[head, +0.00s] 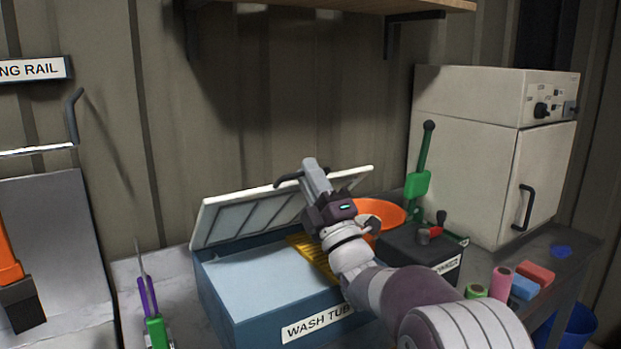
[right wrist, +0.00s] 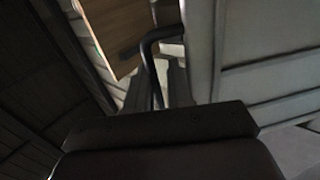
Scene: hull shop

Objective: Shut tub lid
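The blue wash tub (head: 262,318) stands on the bench in the head view, its front labelled WASH TUB. Its white-rimmed lid (head: 225,219) is hinged up at the back and leans open at a slant, with pale blue showing inside the tub. A dark bar handle (head: 287,180) sits at the lid's upper edge; it also shows in the right wrist view (right wrist: 152,72). My right gripper (head: 314,172) is at this handle, and its fingers appear closed around the bar. The arm hides part of the lid and tub. My left gripper is out of view.
A yellow ribbed piece (head: 306,246) lies at the tub's right side. An orange bowl (head: 384,212), a dark box with a green lever (head: 418,184) and a cream cabinet (head: 460,150) stand to the right. A purple and green tool (head: 151,308) is left of the tub.

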